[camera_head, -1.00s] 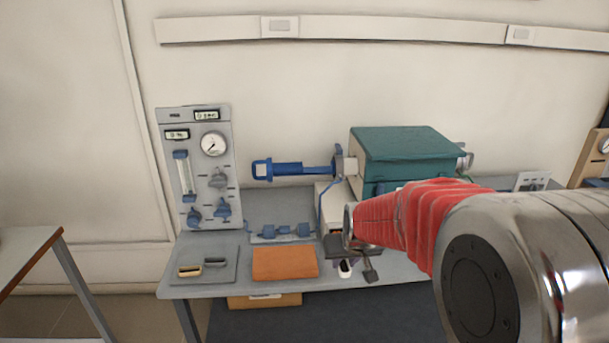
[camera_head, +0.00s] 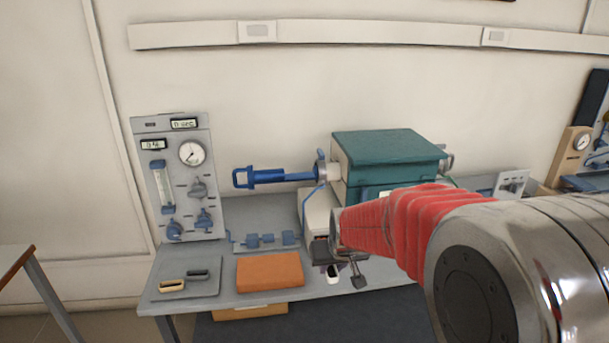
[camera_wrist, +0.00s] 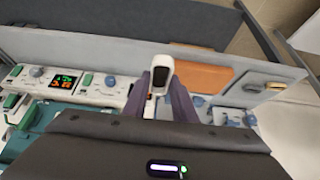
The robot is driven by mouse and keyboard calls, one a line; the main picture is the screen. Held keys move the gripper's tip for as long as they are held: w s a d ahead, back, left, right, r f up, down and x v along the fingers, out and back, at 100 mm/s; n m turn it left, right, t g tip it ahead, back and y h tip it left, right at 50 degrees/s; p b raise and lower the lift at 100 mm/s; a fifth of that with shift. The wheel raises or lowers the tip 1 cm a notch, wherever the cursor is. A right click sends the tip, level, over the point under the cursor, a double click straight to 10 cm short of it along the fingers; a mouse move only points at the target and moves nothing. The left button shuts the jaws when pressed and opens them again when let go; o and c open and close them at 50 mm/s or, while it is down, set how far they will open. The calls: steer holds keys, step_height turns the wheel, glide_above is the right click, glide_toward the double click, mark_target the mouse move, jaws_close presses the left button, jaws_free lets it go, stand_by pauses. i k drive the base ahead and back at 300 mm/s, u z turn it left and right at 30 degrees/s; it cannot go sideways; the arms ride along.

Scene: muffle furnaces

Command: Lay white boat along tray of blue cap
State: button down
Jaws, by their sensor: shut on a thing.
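The white boat also shows as a small white spot in the head view (camera_head: 333,273).
The teal-topped furnace (camera_head: 388,147) stands behind my arm. A grey gauge panel (camera_head: 172,170) is on the left. On the bench lie an orange block (camera_head: 270,272) and a grey mat (camera_head: 205,287) with a cream boat (camera_head: 172,286) and a dark boat (camera_head: 198,273). The air left of my gripper is free.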

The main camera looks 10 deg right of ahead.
mark_target(299, 175)
steer(key=i, duration=0.85)
steer(key=u, duration=0.05)
